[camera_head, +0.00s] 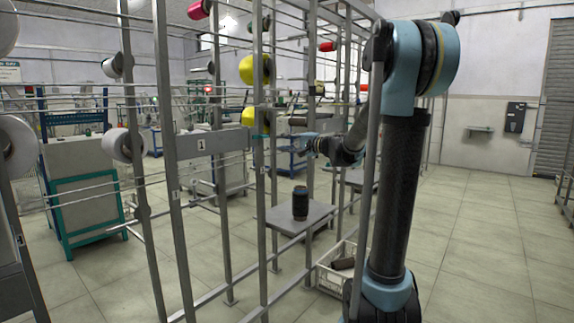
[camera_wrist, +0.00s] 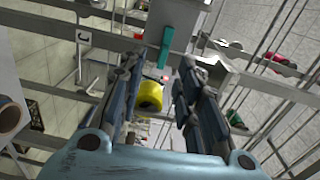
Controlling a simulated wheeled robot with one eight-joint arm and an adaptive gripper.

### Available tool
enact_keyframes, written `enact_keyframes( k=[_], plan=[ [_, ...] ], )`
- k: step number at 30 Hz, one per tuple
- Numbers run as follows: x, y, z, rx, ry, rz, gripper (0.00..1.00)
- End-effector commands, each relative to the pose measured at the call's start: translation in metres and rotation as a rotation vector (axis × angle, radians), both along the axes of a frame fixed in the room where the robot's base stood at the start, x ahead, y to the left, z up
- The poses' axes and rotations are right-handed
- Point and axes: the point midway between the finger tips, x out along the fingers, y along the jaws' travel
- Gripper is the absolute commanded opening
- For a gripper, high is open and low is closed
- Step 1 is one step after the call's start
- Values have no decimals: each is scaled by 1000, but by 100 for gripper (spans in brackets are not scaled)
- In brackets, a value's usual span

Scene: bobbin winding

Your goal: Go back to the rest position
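My gripper (camera_wrist: 162,65) shows in the wrist view with its two dark fingers spread well apart. Nothing is clamped between them. A yellow bobbin (camera_wrist: 150,97) shows through the gap, seemingly beyond the fingers. In the head view my gripper (camera_head: 303,143) is small and partly hidden by rack bars. It reaches left from my bent arm, near the rack (camera_head: 210,141). A teal piece (camera_head: 259,136) on the rack lies just left of it; in the wrist view it shows ahead of the fingertips (camera_wrist: 167,48).
A dark bobbin (camera_head: 300,203) stands upright on a grey table (camera_head: 285,217). A pale crate (camera_head: 325,277) holding brownish bobbins sits on the floor by my arm. Rack posts and thin rods crowd the left and middle. The floor at right (camera_head: 490,240) is clear.

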Motion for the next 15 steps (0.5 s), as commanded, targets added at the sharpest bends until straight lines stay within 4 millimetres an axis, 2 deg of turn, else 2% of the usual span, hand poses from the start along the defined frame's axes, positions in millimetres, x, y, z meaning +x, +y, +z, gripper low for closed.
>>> enact_keyframes(
  k=[5, 11, 15],
  plan=[
    [-49, 0, -24, -151, -1, 45, 32],
    [-119, -10, -70, -386, 14, 113, 32],
    [-167, -23, -106, -551, 35, 159, 32]
  ],
)
